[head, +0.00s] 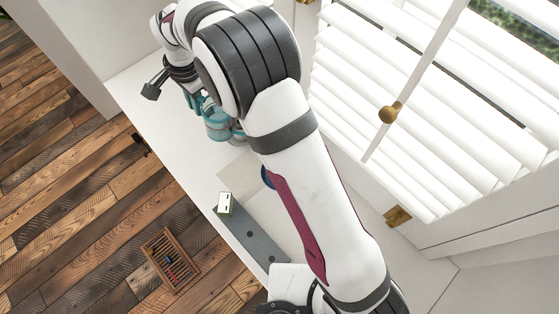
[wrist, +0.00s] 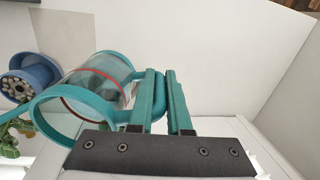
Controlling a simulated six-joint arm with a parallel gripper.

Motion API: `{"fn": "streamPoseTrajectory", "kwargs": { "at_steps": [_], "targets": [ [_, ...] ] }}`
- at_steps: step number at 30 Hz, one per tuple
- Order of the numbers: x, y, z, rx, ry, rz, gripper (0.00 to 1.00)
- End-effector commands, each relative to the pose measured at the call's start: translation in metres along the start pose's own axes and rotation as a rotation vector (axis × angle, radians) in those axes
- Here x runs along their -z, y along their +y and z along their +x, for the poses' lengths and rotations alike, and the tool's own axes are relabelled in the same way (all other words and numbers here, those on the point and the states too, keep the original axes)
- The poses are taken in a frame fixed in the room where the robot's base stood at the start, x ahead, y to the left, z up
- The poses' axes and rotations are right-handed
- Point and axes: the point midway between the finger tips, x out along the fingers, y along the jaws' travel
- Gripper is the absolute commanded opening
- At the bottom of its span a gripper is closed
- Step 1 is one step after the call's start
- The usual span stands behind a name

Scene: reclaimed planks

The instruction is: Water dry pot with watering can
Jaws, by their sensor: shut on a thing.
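The watering can (wrist: 97,82) has teal rims, a clear body with a red line, and a teal handle. In the wrist view my gripper (wrist: 160,74) is shut on the handle, one finger on each side. The can also shows in the head view (head: 218,124), at the far end of the counter, partly behind my arm. A blue pot (wrist: 40,67) with pale pebbles is at the left of the wrist view, beyond the can. Green leaves (wrist: 9,140) show at the lower left, their pot hidden. I cannot tell which pot is dry.
The white counter (head: 137,88) runs along the blinds (head: 350,75). A small green-and-white box (head: 225,203) stands by a grey strip (head: 250,236) near the counter's front edge. A wooden crate (head: 168,262) is on the plank floor. A pale square (wrist: 64,30) lies near the pebble pot.

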Motion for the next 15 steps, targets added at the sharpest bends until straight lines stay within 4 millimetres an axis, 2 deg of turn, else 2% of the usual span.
{"fn": "streamPoseTrajectory", "kwargs": {
  "at_steps": [9, 15],
  "targets": [
    [0.002, 0.011, -0.016, 0.149, -0.03, 0.002, 0.0],
    [0.002, 0.011, -0.017, 0.164, -0.034, 0.001, 0.0]
  ]
}}
